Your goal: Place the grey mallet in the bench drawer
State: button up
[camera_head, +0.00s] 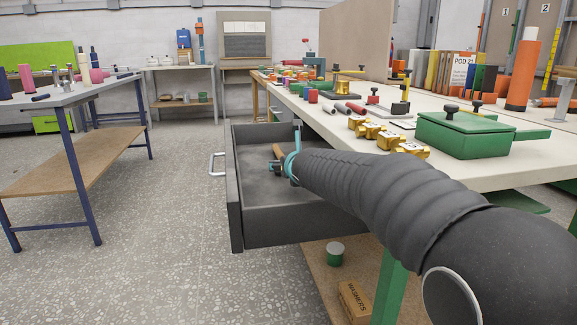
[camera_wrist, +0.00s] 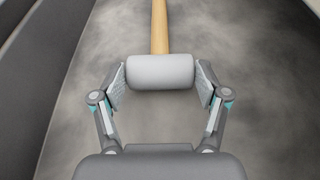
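The grey mallet has a pale grey cylindrical head (camera_wrist: 160,72) and a tan wooden handle (camera_wrist: 160,25) that points away at the top of the wrist view. My gripper (camera_wrist: 160,75) has one finger at each end of the head, with the fingertips against it; it looks shut on the head. The dark grey bench drawer (camera_head: 285,230) is pulled out from the bench. In the head view my gripper (camera_head: 288,162) is inside the drawer's opening, with the brown handle (camera_head: 277,152) beside it. The drawer floor shows below the mallet; whether the mallet touches it I cannot tell.
The drawer's side walls (camera_wrist: 62,70) rise close on the left. The white bench top (camera_head: 475,172) holds a green box (camera_head: 465,135), brass blocks (camera_head: 385,135) and several tools. A blue-legged table (camera_head: 70,95) stands at left, with open floor between.

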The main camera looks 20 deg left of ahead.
jog(key=shift+o, duration=1.4)
jog(key=shift+r+p, duration=0.3)
jog(key=v, duration=1.2)
jog(key=shift+s+f+p, duration=0.1)
jog(key=shift+f+p, duration=0.1)
jog(key=shift+p, duration=0.1)
